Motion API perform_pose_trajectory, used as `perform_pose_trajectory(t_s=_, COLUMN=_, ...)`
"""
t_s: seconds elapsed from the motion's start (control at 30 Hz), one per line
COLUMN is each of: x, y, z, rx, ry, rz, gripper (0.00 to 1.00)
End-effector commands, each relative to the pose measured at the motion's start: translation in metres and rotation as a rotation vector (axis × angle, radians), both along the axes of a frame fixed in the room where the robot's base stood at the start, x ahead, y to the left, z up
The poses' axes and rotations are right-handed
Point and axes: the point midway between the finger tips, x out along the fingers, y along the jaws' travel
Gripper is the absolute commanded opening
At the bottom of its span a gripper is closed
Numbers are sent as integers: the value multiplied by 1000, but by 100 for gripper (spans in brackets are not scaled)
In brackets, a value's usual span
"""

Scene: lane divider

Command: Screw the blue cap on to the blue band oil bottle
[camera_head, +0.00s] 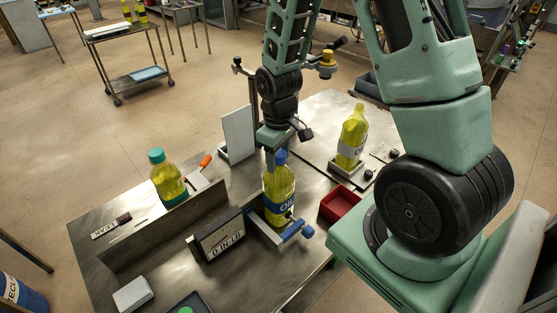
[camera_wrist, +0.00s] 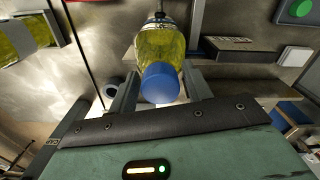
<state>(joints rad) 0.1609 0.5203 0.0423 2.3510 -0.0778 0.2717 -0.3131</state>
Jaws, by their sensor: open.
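The blue band oil bottle (camera_head: 278,186) stands upright in a clamp fixture with a blue handle (camera_head: 295,232) on the metal bench. It holds yellow oil and also shows in the wrist view (camera_wrist: 158,45). The blue cap (camera_wrist: 160,83) sits at the bottle's mouth; whether it is threaded on cannot be told. In the head view the cap (camera_head: 281,157) is partly hidden by my gripper (camera_head: 271,165). In the wrist view my gripper (camera_wrist: 160,90) is open, with one finger on each side of the cap and gaps showing beside it.
A low metal divider (camera_head: 165,237) crosses the bench, with a teal-capped bottle (camera_head: 168,183) beyond it. A counter display (camera_head: 219,238) stands close left of the clamp. A red tray (camera_head: 342,203) and another oil bottle (camera_head: 352,137) are at right. An upright panel (camera_head: 238,133) stands behind.

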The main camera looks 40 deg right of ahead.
Motion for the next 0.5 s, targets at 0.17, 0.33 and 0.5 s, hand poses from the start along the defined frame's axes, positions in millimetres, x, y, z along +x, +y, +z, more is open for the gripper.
perform_pose_trajectory(t_s=0.17, x=0, y=0, z=1, rx=1, ry=1, rz=61, gripper=49)
perform_pose_trajectory(t_s=0.33, x=0, y=0, z=0, rx=0, ry=1, rz=150, gripper=49)
perform_pose_trajectory(t_s=0.5, x=0, y=0, z=1, rx=0, ry=1, rz=184, gripper=49)
